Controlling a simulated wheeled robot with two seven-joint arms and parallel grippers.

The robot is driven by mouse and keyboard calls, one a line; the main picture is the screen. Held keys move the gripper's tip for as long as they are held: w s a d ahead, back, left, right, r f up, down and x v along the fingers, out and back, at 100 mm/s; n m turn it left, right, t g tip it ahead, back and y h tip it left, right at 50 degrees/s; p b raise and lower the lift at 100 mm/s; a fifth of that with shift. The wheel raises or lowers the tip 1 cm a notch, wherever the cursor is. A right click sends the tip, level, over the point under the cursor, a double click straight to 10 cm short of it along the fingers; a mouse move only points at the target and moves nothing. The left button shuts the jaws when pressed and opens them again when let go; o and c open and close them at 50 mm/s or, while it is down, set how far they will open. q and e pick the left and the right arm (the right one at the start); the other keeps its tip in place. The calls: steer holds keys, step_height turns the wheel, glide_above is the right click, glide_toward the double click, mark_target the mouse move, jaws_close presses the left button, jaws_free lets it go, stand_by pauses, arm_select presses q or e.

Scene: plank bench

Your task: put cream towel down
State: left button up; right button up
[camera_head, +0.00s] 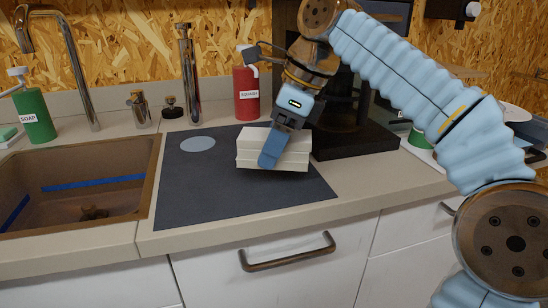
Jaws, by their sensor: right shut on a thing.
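The cream towel (297,160) is a folded, layered block at the right part of the dark mat (190,200). My right gripper (270,158) reaches down from the upper right and is shut on the towel, with a blue finger across its front. The towel looks level and at or just above the mat; I cannot tell whether it touches. The gripper's far finger is hidden. My left gripper is not in view.
A light blue disc (198,144) lies on the mat's back left. A sink (75,190) is at left, with a green soap bottle (35,115) behind. A red bottle (247,95) and a dark machine (345,135) stand behind the towel. The mat's front left is clear.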

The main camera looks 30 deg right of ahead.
steer(key=shift+w+d+f, duration=0.15)
steer(key=shift+f, duration=1.6)
steer(key=shift+f, duration=0.1)
steer(key=o, duration=1.2)
steer(key=shift+c, duration=0.2)
steer(key=v, duration=0.7)
steer(key=shift+r, duration=0.35)
